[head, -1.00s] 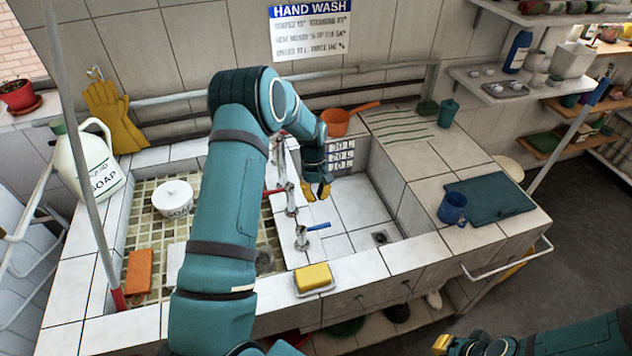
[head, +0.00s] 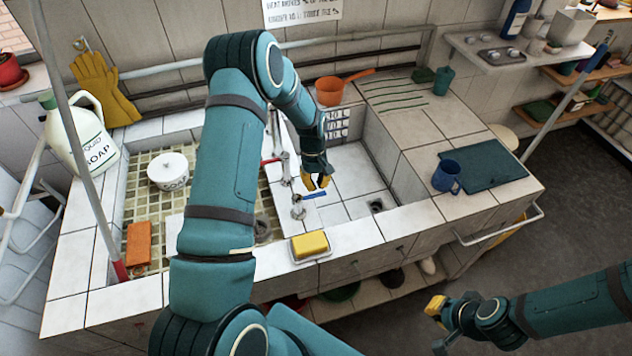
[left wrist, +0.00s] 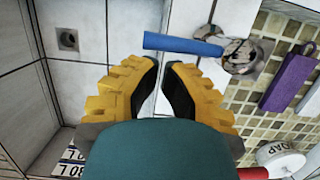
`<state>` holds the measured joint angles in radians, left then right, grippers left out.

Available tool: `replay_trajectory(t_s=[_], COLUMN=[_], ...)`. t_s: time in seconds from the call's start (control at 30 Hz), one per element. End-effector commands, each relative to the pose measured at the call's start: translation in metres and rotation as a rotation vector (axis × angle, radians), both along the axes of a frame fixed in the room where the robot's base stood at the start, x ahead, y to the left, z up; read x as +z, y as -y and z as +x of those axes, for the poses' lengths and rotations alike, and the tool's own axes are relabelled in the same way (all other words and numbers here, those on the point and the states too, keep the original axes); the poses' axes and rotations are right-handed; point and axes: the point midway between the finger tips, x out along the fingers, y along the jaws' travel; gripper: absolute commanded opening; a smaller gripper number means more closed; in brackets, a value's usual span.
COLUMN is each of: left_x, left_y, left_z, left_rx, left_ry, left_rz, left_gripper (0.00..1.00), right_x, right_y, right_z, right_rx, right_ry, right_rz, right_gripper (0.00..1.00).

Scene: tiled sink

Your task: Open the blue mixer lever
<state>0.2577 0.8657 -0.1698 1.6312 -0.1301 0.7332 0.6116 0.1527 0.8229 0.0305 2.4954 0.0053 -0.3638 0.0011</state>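The blue mixer lever (head: 314,194) sticks out to the right from the top of a chrome tap post (head: 298,208) between the two basins. My left gripper (head: 318,183) is just behind and above the lever in the head view. In the left wrist view the blue lever (left wrist: 182,46) lies beyond the yellow fingertips, and the left gripper (left wrist: 160,68) is empty with a narrow gap between its fingers. Whether the fingers touch the lever cannot be told. A red lever (head: 271,161) is on the tap further back. My right gripper (head: 436,325) is away at the lower right, over the floor.
Yellow soap (head: 309,244) sits in a dish on the front ledge. A blue mug (head: 447,176) stands on the right counter. The white right basin (head: 350,180) is mostly clear.

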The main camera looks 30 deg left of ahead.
Motion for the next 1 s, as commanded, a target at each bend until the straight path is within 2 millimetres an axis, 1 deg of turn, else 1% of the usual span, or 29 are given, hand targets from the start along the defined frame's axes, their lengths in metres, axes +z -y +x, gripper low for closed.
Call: replay_trajectory(t_s=[0.77, 1.0], left_x=[0.0, -0.001], left_y=[0.01, 0.016], left_z=[-0.004, -0.006], left_rx=[-0.14, -0.225], left_ry=[0.0, -0.001], left_rz=[0.0, 0.001], left_gripper=[0.0, 0.0], right_x=[-0.007, -0.011], right_y=[0.0, -0.001], right_z=[0.0, 0.0], right_rx=[0.0, 0.0], right_ry=[0.0, 0.0], right_rz=[-0.001, -0.002], right_gripper=[0.0, 0.0])
